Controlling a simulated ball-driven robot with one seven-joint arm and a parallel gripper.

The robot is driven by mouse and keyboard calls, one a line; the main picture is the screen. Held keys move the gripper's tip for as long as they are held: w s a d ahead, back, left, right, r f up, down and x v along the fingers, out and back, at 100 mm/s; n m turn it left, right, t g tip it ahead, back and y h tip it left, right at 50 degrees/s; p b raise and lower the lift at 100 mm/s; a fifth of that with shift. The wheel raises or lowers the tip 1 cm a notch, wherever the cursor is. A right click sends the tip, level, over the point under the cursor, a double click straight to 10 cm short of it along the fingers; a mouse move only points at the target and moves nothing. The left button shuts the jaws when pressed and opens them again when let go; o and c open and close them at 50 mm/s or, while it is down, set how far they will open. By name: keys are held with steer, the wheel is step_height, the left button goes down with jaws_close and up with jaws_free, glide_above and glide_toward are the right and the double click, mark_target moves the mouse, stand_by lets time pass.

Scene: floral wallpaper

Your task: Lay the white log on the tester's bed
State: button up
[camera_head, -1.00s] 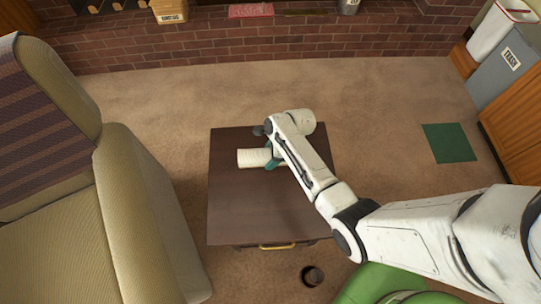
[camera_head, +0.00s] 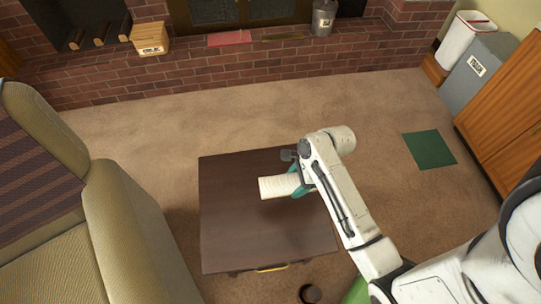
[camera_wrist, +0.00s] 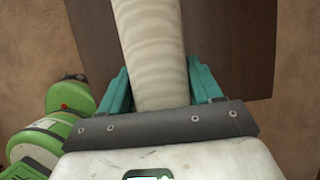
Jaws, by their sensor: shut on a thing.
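The white log (camera_head: 279,187) is a pale, ribbed cylinder over the dark brown table, pointing left out of my gripper (camera_head: 300,182). In the wrist view the log (camera_wrist: 150,40) runs up the picture from between the teal fingers of my gripper (camera_wrist: 162,85), one finger on each side. The gripper is shut on the log near one end. The log appears to be held above the table top; the gap is hard to judge. I cannot make out which thing is the tester or its bed.
The table (camera_head: 245,235) is otherwise bare. A brick hearth ledge (camera_head: 190,65) at the back bears a labelled box (camera_head: 151,39), a red flat thing (camera_head: 229,38) and a metal bucket (camera_head: 323,18). An armchair (camera_head: 125,230) stands left. A green mat (camera_head: 429,149) lies on open carpet.

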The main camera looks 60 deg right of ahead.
steer(key=shift+s+r, duration=0.15)
steer(key=w+a+r+n+g, duration=0.1)
steer(key=w+a+r+n, duration=0.15)
steer(key=w+a, duration=0.35)
steer(key=w+a+r+n+g+y, duration=0.1)
steer(key=w+a+r+n, duration=0.1)
steer(key=w+a+r, duration=0.35)
steer(key=w+a+r+n+g, duration=0.1)
steer(key=w+a+r+n, duration=0.15)
steer(key=w, duration=0.55)
steer(key=w+a+r+n+g+h, duration=0.1)
steer(key=w+a+r+n+g, duration=0.15)
steer(key=a+n, duration=0.45)
steer(key=w+a+r+n+g, duration=0.1)
steer(key=w+a+r+n, duration=0.25)
steer(key=a, duration=0.45)
steer(key=s+d+f+n+g+h, duration=0.1)
steer(key=s+d+f+n+h, duration=0.2)
steer(key=s+d+f+n, duration=0.6)
steer(key=s+d+f, duration=0.1)
steer(key=d+f, duration=0.1)
steer(key=d, duration=0.1)
steer(key=shift+s+d+f+n, duration=0.2)
steer(key=shift+s+d+n, duration=0.1)
steer(key=shift+n, duration=0.05)
